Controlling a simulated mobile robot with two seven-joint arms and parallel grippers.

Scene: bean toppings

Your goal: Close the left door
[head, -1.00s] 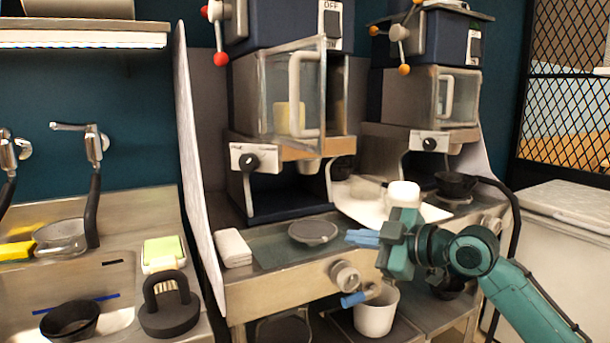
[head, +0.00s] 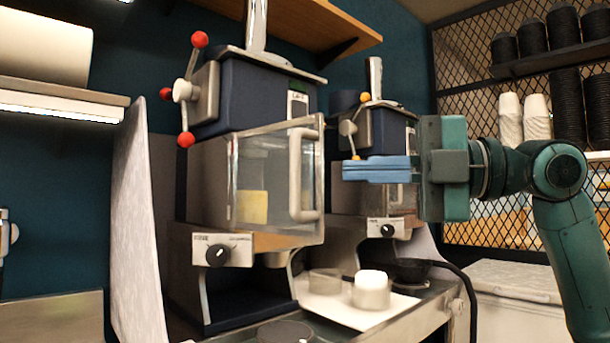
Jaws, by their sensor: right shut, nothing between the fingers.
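The left door (head: 275,180) is a clear pane with a pale frame on the front of the left machine (head: 262,98). It carries a light vertical handle (head: 300,175) near its right edge. The door appears to stand partly open, its handle side swung out from the machine. A yellow block (head: 252,207) shows through the pane. My right gripper (head: 345,169) has its blue fingers shut and empty, pointing left. In the picture it is to the right of the handle, across the right machine (head: 390,130), apart from the door. My left gripper is not in view.
A white tray (head: 345,313) with a white cup (head: 371,292) sits below on the counter. Red-knobbed levers (head: 185,90) stick out at the upper left. A wooden shelf (head: 300,22) is above, a mesh rack (head: 465,70) at right.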

